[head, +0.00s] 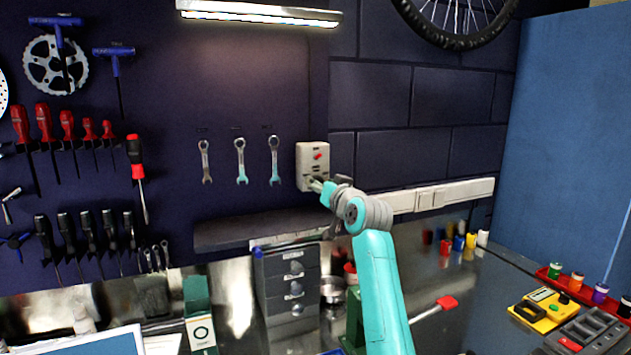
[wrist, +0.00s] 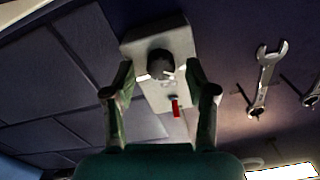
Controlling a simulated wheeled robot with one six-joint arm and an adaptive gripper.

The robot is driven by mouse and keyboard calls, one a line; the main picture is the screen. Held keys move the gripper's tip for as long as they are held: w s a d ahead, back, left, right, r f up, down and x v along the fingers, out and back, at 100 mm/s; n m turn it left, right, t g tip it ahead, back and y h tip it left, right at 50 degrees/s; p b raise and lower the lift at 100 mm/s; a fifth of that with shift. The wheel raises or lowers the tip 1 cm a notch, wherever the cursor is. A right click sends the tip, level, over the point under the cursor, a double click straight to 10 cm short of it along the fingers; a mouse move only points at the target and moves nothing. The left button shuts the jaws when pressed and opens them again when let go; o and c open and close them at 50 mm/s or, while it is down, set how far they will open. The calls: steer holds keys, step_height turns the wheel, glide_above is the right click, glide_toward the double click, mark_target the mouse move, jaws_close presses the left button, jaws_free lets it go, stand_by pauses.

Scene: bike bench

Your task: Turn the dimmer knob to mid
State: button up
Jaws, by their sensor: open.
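The dimmer box is a pale plate (head: 312,153) on the dark wall, right of the hanging wrenches; it also shows in the wrist view (wrist: 180,42). It carries a red lever (wrist: 175,107) and a round dark knob (wrist: 160,64) with a light mark at its lower left edge. In the head view my gripper (head: 314,182) is at the lower part of the box and hides the knob. In the wrist view my gripper (wrist: 161,92) is open, with one finger on each side of the knob. I cannot tell whether either finger touches it.
Several wrenches (head: 240,161) hang left of the box. A lit lamp (head: 259,13) is above, and a shelf (head: 262,229) is below left. A white trunking strip (head: 441,196) runs along the wall to the right. The bench below holds a drawer unit (head: 288,283).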

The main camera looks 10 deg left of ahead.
steer(key=shift+w+a, duration=0.2)
steer(key=shift+w, duration=0.1)
jaws_close()
steer(key=m, duration=0.5)
steer(key=shift+m, duration=0.3)
steer(key=shift+f+m, duration=0.1)
steer(key=shift+m, duration=2.1)
